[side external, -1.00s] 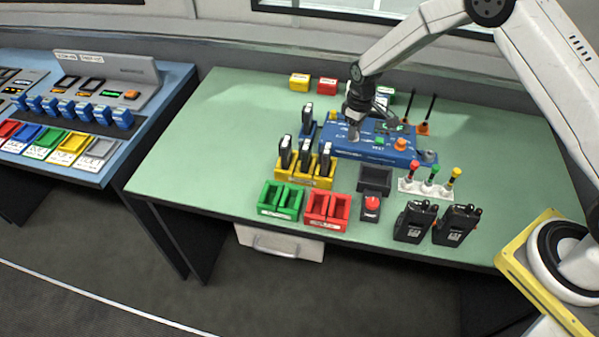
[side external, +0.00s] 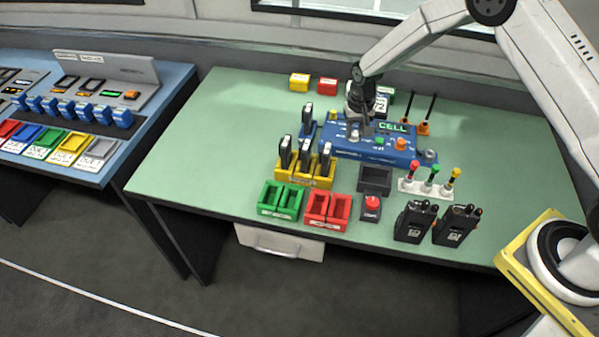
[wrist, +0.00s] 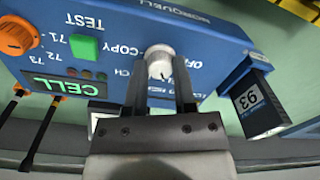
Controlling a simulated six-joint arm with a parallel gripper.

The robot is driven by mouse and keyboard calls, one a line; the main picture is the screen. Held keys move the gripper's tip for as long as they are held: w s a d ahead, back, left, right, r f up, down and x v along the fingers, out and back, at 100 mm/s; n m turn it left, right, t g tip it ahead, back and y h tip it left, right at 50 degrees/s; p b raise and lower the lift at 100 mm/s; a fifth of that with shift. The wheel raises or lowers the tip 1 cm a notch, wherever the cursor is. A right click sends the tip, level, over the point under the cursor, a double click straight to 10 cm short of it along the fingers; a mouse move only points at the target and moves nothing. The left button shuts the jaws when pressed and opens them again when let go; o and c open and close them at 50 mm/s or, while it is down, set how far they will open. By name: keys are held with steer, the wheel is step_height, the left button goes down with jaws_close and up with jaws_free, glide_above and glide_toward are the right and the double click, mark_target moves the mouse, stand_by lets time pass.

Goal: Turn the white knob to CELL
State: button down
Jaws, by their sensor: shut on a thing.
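The white knob (wrist: 159,56) sits on the top face of the blue console (side external: 350,148), which also shows in the wrist view (wrist: 215,45). My gripper (wrist: 160,80) has one finger on each side of the knob and is shut on it. A small dark mark shows on the knob's side. The lettering around it is partly hidden by my fingers. The console's display (side external: 393,127) reads CELL in green, and the same word shows upside down in the wrist view (wrist: 65,86). In the side view my gripper (side external: 366,134) is over the console, and the knob is hard to make out.
A green button (wrist: 84,47) and an orange knob (wrist: 17,36) are on the console near the white knob. A dark block marked 93 (wrist: 252,101) stands beside it. Two black radios (side external: 415,222) and red (side external: 328,209) and green (side external: 281,199) trays stand in front.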

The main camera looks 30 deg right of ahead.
mark_target(356, 133)
stand_by(0.3)
steer(key=shift+c, duration=2.2)
jaws_free()
steer(key=shift+r, duration=0.2)
steer(key=shift+s+d+r, duration=0.1)
steer(key=shift+r, duration=3.6)
steer(key=shift+r, duration=0.1)
